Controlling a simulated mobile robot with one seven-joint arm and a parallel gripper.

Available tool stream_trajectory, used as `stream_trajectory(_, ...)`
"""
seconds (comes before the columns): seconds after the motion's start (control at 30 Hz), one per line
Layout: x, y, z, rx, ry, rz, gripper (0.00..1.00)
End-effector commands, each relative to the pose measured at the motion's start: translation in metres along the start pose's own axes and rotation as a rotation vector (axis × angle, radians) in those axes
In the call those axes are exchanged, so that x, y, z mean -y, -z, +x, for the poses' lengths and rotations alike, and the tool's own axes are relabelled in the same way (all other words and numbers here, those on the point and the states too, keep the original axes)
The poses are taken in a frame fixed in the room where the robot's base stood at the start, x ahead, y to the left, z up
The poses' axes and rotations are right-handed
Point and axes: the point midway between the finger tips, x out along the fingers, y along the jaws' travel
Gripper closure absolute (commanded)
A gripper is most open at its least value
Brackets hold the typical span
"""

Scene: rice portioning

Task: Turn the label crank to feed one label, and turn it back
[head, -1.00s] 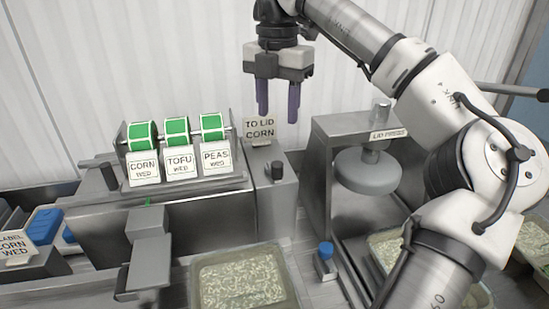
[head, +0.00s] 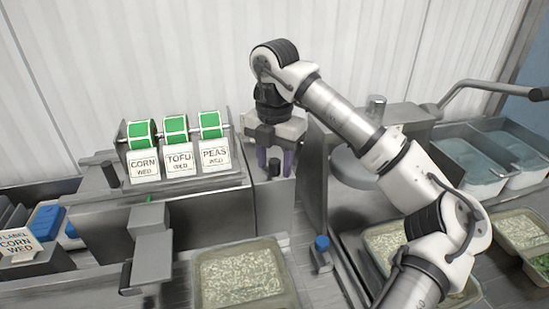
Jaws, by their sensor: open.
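The label machine (head: 150,195) stands at the back left with three green label rolls, CORN (head: 140,134), TOFU (head: 175,129) and PEAS (head: 210,124). A dark upright knob (head: 274,168), which looks like the crank handle, stands on the grey box at the machine's right end. My gripper (head: 275,175) points down there, open, with one purple finger on each side of the knob in the picture. I cannot tell whether the fingers touch it. The gripper body hides the sign behind.
A lid press (head: 320,195) stands close right of my gripper, partly behind my arm. A tray of rice (head: 285,240) is in front. A small blue-capped item (head: 322,245) stands beside it. More rice trays and two pale blue tubs (head: 462,165) are at the right.

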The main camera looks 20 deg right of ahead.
Motion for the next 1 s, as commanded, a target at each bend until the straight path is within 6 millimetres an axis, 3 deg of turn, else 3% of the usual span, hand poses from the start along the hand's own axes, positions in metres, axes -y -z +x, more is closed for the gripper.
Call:
stream_trajectory(0.3,0.0001,0.0000,0.0024,0.000,0.000,0.000,0.55)
stream_trajectory(0.67,0.0000,0.0000,0.0021,0.000,0.000,0.000,0.99)
stream_trajectory(1.0,0.0024,-0.0025,0.0036,0.000,0.000,-0.057,0.99)
